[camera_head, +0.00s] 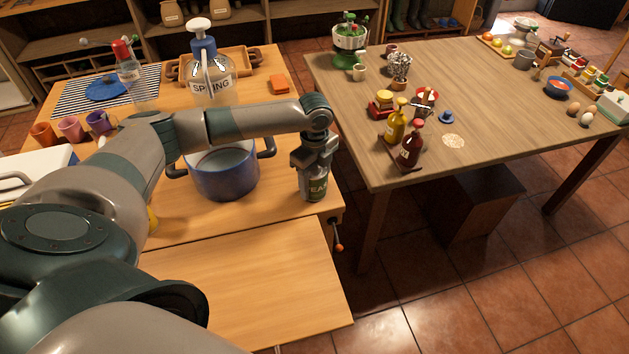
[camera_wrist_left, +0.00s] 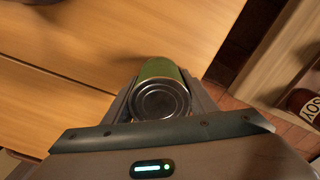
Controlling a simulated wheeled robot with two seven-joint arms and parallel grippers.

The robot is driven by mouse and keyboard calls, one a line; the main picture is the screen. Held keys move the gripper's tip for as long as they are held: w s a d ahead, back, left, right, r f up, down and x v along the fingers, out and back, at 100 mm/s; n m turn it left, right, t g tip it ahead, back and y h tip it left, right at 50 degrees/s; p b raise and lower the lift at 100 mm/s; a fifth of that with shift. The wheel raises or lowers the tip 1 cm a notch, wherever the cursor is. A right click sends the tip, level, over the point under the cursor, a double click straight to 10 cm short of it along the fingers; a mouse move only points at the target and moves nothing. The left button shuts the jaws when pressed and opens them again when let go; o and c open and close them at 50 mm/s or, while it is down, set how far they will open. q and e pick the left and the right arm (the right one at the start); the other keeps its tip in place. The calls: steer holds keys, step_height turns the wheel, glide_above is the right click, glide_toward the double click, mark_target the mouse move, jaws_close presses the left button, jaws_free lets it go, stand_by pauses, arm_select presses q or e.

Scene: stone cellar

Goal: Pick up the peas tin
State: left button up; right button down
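The peas tin (camera_head: 315,187) is a small green-labelled tin with a metal lid, upright at the right edge of the near wooden table, right of the blue pot. My left gripper (camera_head: 314,168) is over it from above and hides its upper part. In the left wrist view the tin (camera_wrist_left: 160,98) sits between the two fingers of my left gripper (camera_wrist_left: 160,88), which lie close against its sides. I cannot tell whether its base touches the tabletop. My right gripper is not in view.
A blue pot (camera_head: 222,178) stands just left of the tin. A glass jar marked SPRING (camera_head: 213,88) and an orange block (camera_head: 278,87) stand behind. A lower wooden surface in front (camera_head: 245,285) is bare. A second table (camera_head: 480,95) with bottles is to the right, across a gap.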

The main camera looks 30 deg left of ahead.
mark_target(315, 169)
arm_select(q)
steer(key=shift+r, duration=0.1)
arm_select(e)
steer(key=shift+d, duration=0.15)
arm_select(q)
steer(key=shift+r, duration=0.1)
